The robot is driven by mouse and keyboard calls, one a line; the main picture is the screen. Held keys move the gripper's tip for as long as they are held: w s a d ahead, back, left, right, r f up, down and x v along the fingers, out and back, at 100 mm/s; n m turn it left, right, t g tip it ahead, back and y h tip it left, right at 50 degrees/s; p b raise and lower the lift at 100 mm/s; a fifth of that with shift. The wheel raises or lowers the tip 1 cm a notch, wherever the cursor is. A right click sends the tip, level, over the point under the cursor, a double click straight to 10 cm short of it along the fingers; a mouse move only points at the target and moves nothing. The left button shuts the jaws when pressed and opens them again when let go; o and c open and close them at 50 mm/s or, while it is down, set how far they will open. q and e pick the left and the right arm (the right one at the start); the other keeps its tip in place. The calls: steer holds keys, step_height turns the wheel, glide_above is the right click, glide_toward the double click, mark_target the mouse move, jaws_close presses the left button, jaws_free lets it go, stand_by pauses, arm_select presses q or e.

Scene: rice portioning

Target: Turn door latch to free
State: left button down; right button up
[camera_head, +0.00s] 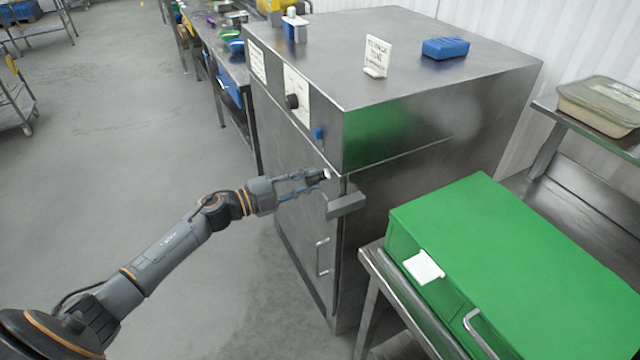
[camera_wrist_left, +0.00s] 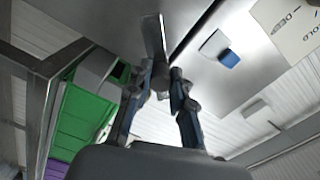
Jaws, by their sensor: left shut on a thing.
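The steel cabinet (camera_head: 420,120) has its door (camera_head: 305,215) on the front left face, and the door looks closed. A grey latch bar (camera_head: 346,206) sticks out at the door's right edge. My left gripper (camera_head: 325,175) is at this edge, just above and left of the bar, with its fingers shut on the latch. In the left wrist view, the fingers of my left gripper (camera_wrist_left: 160,92) close around a small grey part below a flat grey bar (camera_wrist_left: 153,38). The exact contact is partly hidden by the fingers. My right gripper is not in view.
A green box (camera_head: 530,260) on a steel stand is close to the right of the door. A door handle (camera_head: 322,256) is below the latch. A dark knob (camera_head: 292,101) and a blue tab (camera_head: 318,133) are above. The floor to the left is clear.

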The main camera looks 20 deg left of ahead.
arm_select(q)
steer(key=shift+w+a+r+n+p, duration=0.25)
steer(key=shift+w+a+n+p, duration=0.35)
steer(key=shift+n, duration=0.95)
steer(key=shift+w+a+r+n+p, duration=0.15)
steer(key=shift+a+r+n+p, duration=0.2)
steer(key=shift+n+p, duration=0.85)
steer(key=shift+w+a+r+n+p, duration=0.2)
steer(key=shift+w+a+n, duration=0.3)
steer(key=shift+n, duration=1.45)
steer(key=shift+s+a, duration=0.1)
steer(key=c, duration=1.4)
jaws_free()
steer(key=shift+f, duration=0.1)
steer(key=shift+c, duration=0.2)
steer(key=v, duration=1.2)
